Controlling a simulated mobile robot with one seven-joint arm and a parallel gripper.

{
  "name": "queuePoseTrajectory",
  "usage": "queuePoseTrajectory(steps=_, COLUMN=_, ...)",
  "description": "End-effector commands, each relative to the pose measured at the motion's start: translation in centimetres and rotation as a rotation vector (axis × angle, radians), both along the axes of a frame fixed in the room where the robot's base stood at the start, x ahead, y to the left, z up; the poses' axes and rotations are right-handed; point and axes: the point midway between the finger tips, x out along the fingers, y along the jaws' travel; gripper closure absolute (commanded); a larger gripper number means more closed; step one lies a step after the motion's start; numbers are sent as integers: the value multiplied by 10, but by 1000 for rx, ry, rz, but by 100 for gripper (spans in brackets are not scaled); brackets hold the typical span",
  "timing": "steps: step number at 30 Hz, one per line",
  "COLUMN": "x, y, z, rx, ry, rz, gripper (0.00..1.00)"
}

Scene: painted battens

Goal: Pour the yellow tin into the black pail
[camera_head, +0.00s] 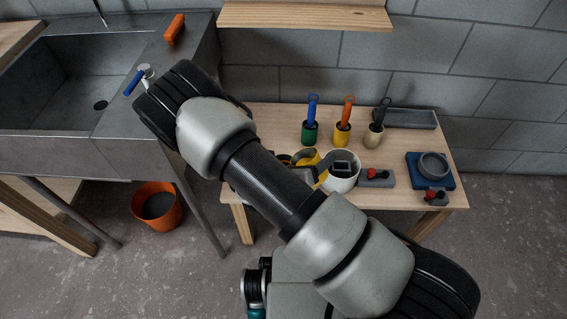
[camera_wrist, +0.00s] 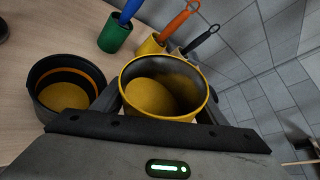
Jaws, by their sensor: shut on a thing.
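The yellow tin (camera_wrist: 190,117) is between the fingers of my gripper (camera_wrist: 160,104), which is shut on it. Yellow contents lie toward the tin's left side and its right inner wall is bare, so it looks tilted toward the pail. The black pail (camera_wrist: 45,108) stands on the bench just left of the tin, apart from it in the wrist view. It has an orange band inside and yellow contents at the bottom. No falling stream shows. In the head view the yellow tin (camera_head: 306,157) is partly seen behind my arm, and the pail is mostly hidden.
A white pot (camera_head: 343,183) stands close to the tin. Behind are a green cup (camera_head: 310,135), a yellow cup (camera_head: 342,136) and a beige cup (camera_head: 373,138) with brushes. A shelf (camera_head: 305,16) overhangs.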

Motion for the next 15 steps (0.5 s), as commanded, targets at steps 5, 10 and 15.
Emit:
queuePoseTrajectory(steps=5, x=2, y=2, z=6, rx=-20, ry=10, rz=0, gripper=71)
queuePoseTrajectory(steps=10, x=2, y=3, z=10, rx=-38, ry=22, rz=-1, gripper=71)
queuePoseTrajectory(steps=15, x=3, y=5, z=9, rx=-58, ry=35, rz=0, gripper=71)
